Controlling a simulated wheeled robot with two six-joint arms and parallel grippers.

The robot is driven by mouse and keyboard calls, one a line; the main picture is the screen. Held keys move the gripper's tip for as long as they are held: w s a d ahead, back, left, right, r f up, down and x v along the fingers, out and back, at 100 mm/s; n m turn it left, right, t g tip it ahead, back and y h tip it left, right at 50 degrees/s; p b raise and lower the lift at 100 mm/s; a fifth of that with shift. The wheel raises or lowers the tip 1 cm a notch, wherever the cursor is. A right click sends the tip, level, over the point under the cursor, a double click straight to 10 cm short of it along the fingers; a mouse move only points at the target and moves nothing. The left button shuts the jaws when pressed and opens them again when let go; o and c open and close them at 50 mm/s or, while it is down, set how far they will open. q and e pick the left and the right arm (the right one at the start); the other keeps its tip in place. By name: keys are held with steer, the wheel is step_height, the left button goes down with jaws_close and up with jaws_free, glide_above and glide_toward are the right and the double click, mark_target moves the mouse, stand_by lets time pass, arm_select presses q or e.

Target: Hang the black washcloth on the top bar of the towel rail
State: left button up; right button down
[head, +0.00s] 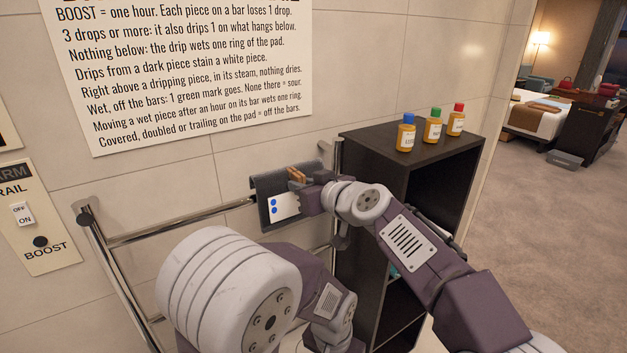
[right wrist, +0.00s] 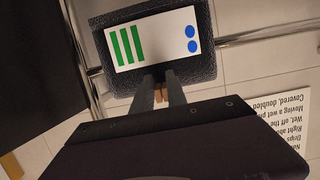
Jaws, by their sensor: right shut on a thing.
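The black washcloth (head: 264,187) is at the right end of the towel rail's top bar (head: 180,226). It also shows in the right wrist view (right wrist: 203,72), where the bar (right wrist: 262,37) comes out on both sides of it. I cannot tell whether the bar bears its weight. A white label (right wrist: 150,38) on it has green stripes and two blue dots. My right gripper (head: 303,181) is shut at the cloth's near edge, on a small wooden clip (right wrist: 159,93) attached there. My left gripper is not seen; an arm of mine covers the lower middle of the head view.
A dark shelf unit (head: 423,150) stands close to the right of the rail, with blue-, green- and red-capped bottles on top. A wall panel with an ON/OFF switch (head: 22,214) and BOOST button (head: 40,242) is at left. The bar left of the cloth looks bare.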

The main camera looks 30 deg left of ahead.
steer(key=shift+w+a+f+b, duration=0.1)
steer(key=shift+a+f+b, duration=0.05)
steer(key=shift+f+b, duration=0.95)
steer(key=shift+a+f+b, duration=0.15)
steer(key=shift+f+b, duration=0.65)
steer(key=shift+b, duration=0.6)
steer(key=c, duration=1.3)
jaws_free()
steer(key=shift+o, duration=0.2)
steer(key=shift+d, duration=0.1)
steer(key=b+v, duration=0.4)
steer(key=v, duration=0.5)
